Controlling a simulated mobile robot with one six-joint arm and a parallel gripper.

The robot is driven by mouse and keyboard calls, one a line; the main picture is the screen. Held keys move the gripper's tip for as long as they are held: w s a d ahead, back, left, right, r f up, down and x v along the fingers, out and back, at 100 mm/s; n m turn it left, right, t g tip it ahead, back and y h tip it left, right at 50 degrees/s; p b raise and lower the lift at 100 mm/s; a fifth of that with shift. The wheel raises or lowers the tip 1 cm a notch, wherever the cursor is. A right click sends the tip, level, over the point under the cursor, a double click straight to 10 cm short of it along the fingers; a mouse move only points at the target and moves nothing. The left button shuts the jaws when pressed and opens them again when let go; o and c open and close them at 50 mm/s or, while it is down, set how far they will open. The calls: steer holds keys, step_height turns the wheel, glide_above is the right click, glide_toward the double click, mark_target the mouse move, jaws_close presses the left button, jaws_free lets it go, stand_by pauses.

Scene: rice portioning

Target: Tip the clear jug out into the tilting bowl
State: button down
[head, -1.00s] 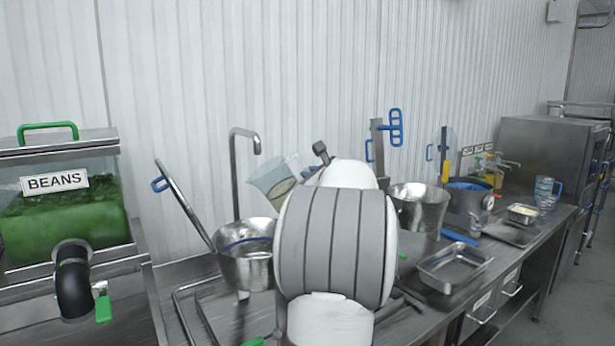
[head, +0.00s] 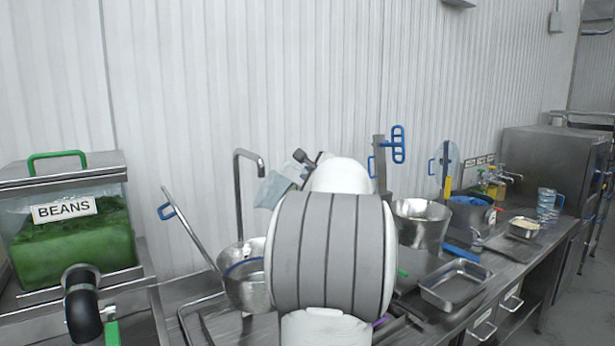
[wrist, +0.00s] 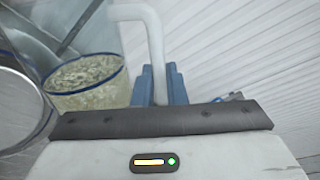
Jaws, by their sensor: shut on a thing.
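The clear jug (head: 272,188) is tilted, above and slightly right of a steel bowl (head: 250,292) in the head view. My gripper (wrist: 161,86) shows as blue fingers shut on the jug's pale handle. A steel round rim (wrist: 40,110), probably the bowl's, shows at the left. My arm hides the gripper and part of the jug in the head view. I see no grains falling.
A bin marked BEANS (head: 65,240) stands left. A second steel bowl (head: 420,232), a blue-lined pot (head: 470,215) and an empty steel tray (head: 455,286) are right.

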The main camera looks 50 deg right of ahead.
steer(key=shift+w+a+r+n+g+h+p, duration=0.15)
steer(key=shift+w+a+r+n, duration=0.2)
steer(key=shift+r, duration=0.35)
steer(key=shift+w+a+r+n+g+h+p, duration=0.15)
steer(key=shift+a+r+n, duration=0.25)
steer(key=shift+r+n, duration=0.25)
steer(key=shift+w+a+r+n+p, duration=0.2)
steer(key=shift+a+r+n, duration=0.2)
steer(key=shift+r, duration=0.35)
steer(key=shift+w+a+r+n+g+h+p, duration=0.2)
steer(key=shift+w+a+r+n+p, duration=0.2)
steer(key=shift+a+r+n, duration=0.35)
steer(key=shift+w+a+r+n+g+h+p, duration=0.25)
steer(key=shift+w+a+r+n, duration=0.25)
steer(key=shift+a+r+n, duration=0.2)
steer(key=shift+a+f, duration=0.1)
steer(key=shift+r+m+t+y+p, duration=0.25)
steer(key=shift+r+m+p, duration=0.25)
steer(key=shift+m, duration=0.35)
step_height(320, 180, up, 5)
steer(key=m+t, duration=0.1)
steer(key=m, duration=0.3)
steer(key=m+t+y+p, duration=0.1)
steer(key=m, duration=0.4)
steer(key=m+t+p, duration=0.1)
steer(key=m, duration=0.4)
steer(key=shift+y, duration=0.3)
